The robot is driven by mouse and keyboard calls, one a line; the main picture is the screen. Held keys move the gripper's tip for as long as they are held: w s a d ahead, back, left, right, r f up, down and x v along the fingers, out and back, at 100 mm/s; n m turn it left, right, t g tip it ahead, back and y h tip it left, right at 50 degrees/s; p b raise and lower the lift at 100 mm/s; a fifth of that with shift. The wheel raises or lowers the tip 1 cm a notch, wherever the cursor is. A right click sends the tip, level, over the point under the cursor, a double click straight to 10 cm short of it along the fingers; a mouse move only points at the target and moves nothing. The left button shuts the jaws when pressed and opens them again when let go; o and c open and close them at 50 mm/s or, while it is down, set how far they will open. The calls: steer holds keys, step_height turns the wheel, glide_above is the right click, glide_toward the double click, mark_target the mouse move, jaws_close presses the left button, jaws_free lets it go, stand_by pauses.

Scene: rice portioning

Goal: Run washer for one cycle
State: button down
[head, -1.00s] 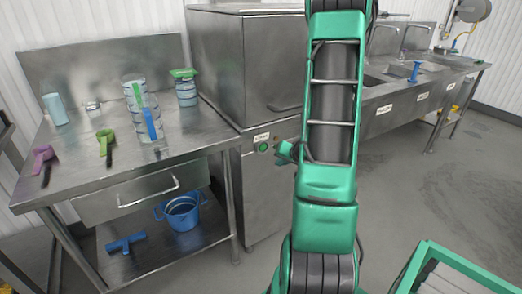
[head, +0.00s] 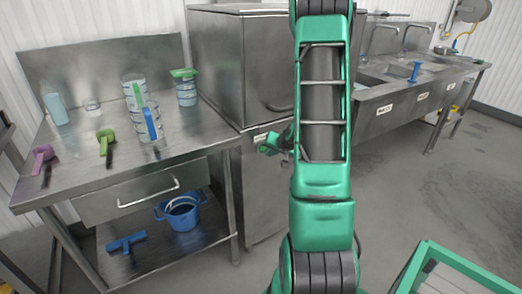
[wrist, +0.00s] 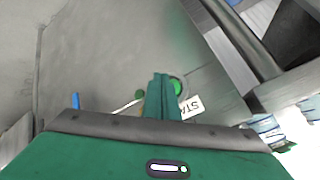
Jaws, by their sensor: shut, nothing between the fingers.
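The washer (head: 222,65) is a steel box-shaped machine with a closed hood, standing right of the steel table. Its front panel carries a round green button (wrist: 177,87) beside a white label reading "STA" (wrist: 191,107), partly cut off by my fingers. My gripper (head: 267,147) is shut and empty, in front of that panel; in the head view it hides the button. In the wrist view my green fingertips (wrist: 161,80) overlap the button's left edge. I cannot tell whether they touch it.
Sinks (head: 425,69) are at right. A green-framed cart (head: 428,258) is at lower right.

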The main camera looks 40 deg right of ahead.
mark_target(263, 150)
steer(key=shift+w+d, duration=0.15)
steer(key=shift+w, duration=0.55)
steer(key=shift+w+d, duration=0.25)
steer(key=shift+w, duration=0.6)
stand_by(2.5)
steer(key=shift+s+r, duration=0.1)
steer(key=shift+s, duration=0.1)
steer(key=shift+s+a, duration=0.2)
steer(key=shift+s, duration=0.5)
steer(key=s, duration=0.2)
steer(key=s+a, duration=0.1)
steer(key=s, duration=0.2)
steer(key=shift+a, duration=0.1)
steer(key=shift+w, duration=0.1)
stand_by(0.9)
